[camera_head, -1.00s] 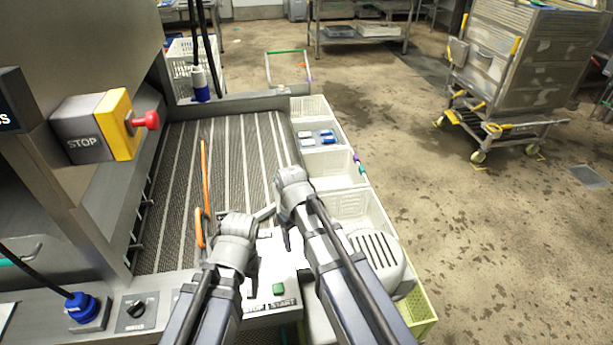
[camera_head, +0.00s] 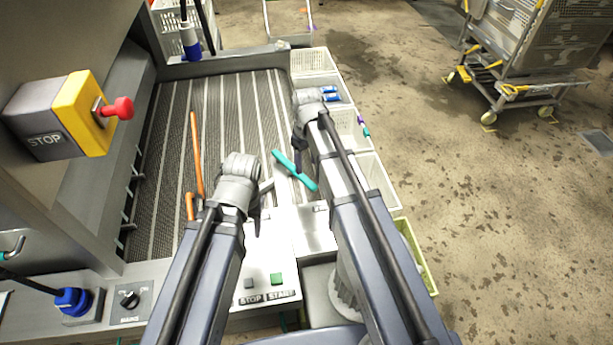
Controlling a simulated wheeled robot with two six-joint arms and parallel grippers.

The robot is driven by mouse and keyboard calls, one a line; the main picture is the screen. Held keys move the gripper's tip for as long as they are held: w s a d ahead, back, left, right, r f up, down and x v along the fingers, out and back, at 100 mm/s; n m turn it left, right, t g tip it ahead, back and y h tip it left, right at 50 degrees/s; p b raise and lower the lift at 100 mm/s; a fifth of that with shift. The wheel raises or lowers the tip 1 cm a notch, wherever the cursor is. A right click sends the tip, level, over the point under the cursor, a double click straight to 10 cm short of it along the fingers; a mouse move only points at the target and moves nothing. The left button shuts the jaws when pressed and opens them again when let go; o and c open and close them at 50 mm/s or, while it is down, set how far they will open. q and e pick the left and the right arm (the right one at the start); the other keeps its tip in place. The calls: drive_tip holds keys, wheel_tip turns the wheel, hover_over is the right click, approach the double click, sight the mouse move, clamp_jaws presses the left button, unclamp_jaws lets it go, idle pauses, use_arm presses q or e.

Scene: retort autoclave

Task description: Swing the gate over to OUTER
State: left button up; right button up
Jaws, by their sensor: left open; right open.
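A teal bar (camera_head: 294,170) lies slantwise over the right side of the slatted conveyor bed, between my two grippers. It looks like the gate's handle or arm, but I see no OUTER marking. My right gripper (camera_head: 299,146) is open just above and right of the bar's upper end; I cannot tell whether they touch. My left gripper (camera_head: 262,202) is open and empty, below and left of the bar, over the bed's near edge. My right arm hides part of the bed's right edge.
Orange rods (camera_head: 197,155) stand over the bed (camera_head: 165,170). A red stop button (camera_head: 122,107) juts out at left. START and STOP buttons (camera_head: 276,278) sit on the near panel. White bins (camera_head: 312,62) line the right side. A cart (camera_head: 520,90) stands on open floor.

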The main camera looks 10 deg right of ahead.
sight(306, 179)
use_arm(q)
wheel_tip(306, 179, down, 7)
drive_tip(key=b, duration=0.6)
drive_tip(key=shift+f+b, duration=0.1)
drive_tip(key=shift+b, duration=0.25)
use_arm(e)
wheel_tip(306, 179, down, 7)
drive_tip(key=shift+f, duration=0.1)
clamp_jaws()
idle(0.5)
